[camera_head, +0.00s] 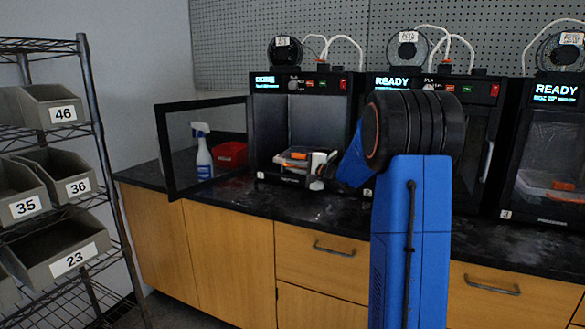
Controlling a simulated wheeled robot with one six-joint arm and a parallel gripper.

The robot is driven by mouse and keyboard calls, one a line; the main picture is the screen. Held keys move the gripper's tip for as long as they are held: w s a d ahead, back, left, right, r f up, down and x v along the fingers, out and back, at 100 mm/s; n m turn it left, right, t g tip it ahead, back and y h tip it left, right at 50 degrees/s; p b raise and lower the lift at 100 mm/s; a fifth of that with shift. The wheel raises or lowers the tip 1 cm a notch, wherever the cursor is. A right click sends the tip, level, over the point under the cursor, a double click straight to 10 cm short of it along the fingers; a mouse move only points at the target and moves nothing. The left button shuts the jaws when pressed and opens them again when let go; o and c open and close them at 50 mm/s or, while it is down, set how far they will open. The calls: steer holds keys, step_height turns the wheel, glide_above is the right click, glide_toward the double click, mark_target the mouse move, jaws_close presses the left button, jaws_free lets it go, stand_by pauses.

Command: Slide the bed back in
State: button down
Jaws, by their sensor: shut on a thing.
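The left 3D printer (262,115) stands on the dark counter with its framed door (163,150) swung open to the left. Its bed (287,163) shows low in the open chamber, with a small orange item (298,155) on it. My gripper (312,172) is at the front right of this bed, at the printer's opening, and is shut on the bed's front edge. My blue arm hides part of the chamber's right side. The exact contact of the fingers is small and hard to make out.
Two more printers (477,132) (548,150) stand to the right, with READY on their screens. A spray bottle (202,155) and a red bin (231,154) are behind the open door. A wire rack (92,110) with numbered bins stands at left.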

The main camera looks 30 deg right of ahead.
steer(key=w+d, duration=0.2)
steer(key=d, duration=0.1)
steer(key=shift+w+d+f, duration=0.1)
steer(key=shift+w+d, duration=0.15)
steer(key=shift+w, duration=0.05)
steer(key=c, duration=1.9)
jaws_free()
steer(key=shift+d, duration=0.15)
steer(key=shift+w, duration=0.1)
steer(key=v, duration=1.7)
steer(key=shift+s, duration=0.25)
